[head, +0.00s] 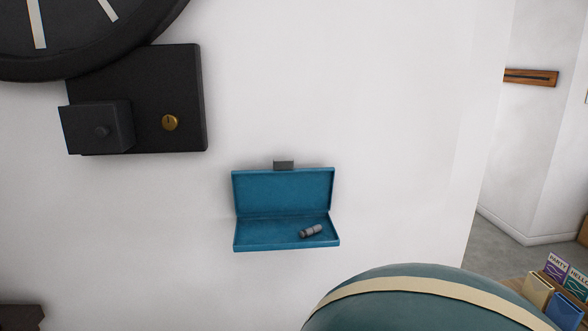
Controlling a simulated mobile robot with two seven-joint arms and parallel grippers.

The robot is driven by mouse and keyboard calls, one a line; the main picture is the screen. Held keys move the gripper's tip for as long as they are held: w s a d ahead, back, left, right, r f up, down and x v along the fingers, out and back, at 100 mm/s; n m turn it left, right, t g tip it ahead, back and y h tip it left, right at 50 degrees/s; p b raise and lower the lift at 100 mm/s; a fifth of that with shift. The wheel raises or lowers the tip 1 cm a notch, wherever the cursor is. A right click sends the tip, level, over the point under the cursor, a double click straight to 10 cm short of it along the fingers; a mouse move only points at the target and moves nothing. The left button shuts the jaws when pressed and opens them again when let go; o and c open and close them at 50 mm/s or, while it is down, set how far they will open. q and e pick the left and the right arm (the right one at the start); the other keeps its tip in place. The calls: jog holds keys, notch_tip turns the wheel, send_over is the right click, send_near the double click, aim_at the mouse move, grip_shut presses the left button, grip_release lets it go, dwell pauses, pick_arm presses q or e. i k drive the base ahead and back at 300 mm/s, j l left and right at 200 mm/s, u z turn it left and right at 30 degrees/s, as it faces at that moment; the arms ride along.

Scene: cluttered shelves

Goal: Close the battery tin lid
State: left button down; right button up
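The battery tin (285,247) is a shallow blue box on the white wall, near the middle of the head view. Its lid (284,190) stands open, raised upright at the back, with a small grey clasp (284,165) on its top edge. A small grey cylinder that looks like a battery (311,231) lies inside, on the right of the tin's floor. Neither of my grippers shows in this view.
A dark clock (75,60) and a black box with a brass keyhole (170,122) are on the wall at the upper left. A large rounded green thing with a cream band (420,292) fills the bottom right foreground. Cards (557,268) stand at the far right. The wall right of the tin is bare.

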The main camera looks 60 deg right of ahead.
aim_at(284, 187)
jog(key=z, duration=1.65)
